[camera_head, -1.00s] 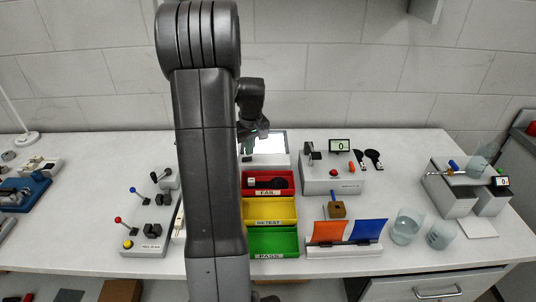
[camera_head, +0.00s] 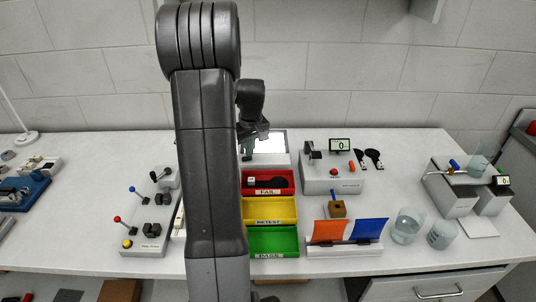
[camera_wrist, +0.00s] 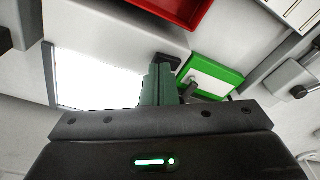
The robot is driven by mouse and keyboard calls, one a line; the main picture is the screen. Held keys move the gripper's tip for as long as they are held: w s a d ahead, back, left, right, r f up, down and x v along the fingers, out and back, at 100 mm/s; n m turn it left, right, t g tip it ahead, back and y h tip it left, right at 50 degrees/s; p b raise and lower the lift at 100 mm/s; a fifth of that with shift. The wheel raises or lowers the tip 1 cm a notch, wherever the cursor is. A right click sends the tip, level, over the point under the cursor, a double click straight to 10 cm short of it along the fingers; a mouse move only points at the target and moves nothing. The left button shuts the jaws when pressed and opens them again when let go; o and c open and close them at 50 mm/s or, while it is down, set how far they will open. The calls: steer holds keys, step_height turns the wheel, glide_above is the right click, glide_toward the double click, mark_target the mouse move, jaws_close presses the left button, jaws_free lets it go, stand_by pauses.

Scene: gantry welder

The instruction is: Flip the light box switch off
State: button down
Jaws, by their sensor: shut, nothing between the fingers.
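The light box (camera_head: 270,143) stands at the back of the bench, and its panel glows bright white. In the wrist view the lit panel (camera_wrist: 95,75) is at the left. A small black part (camera_wrist: 170,60), which looks like its switch, sits beside the panel's right end, partly behind my fingers. My gripper (camera_wrist: 160,82) is shut and empty, its green fingers together close to that black part; I cannot tell whether they touch. In the head view my gripper (camera_head: 249,150) is at the light box's left side, partly hidden by my arm.
Red (camera_head: 284,181), yellow (camera_head: 284,208) and green (camera_head: 285,240) bins stand in front of the light box. A grey tester (camera_head: 333,181) is to its right. A lever panel (camera_head: 145,240) is left of my arm. A green-edged white item (camera_wrist: 212,78) is near my fingers.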

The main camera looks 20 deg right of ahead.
steer(key=shift+f+b, duration=0.35)
steer(key=shift+f, duration=0.2)
steer(key=shift+r, duration=0.15)
steer(key=shift+r+p, duration=2.45)
steer(key=shift+r, duration=0.95)
steer(key=shift+f, duration=0.1)
steer(key=shift+f+b, duration=2.5)
steer(key=shift+f, duration=1)
steer(key=shift+r, duration=0.1)
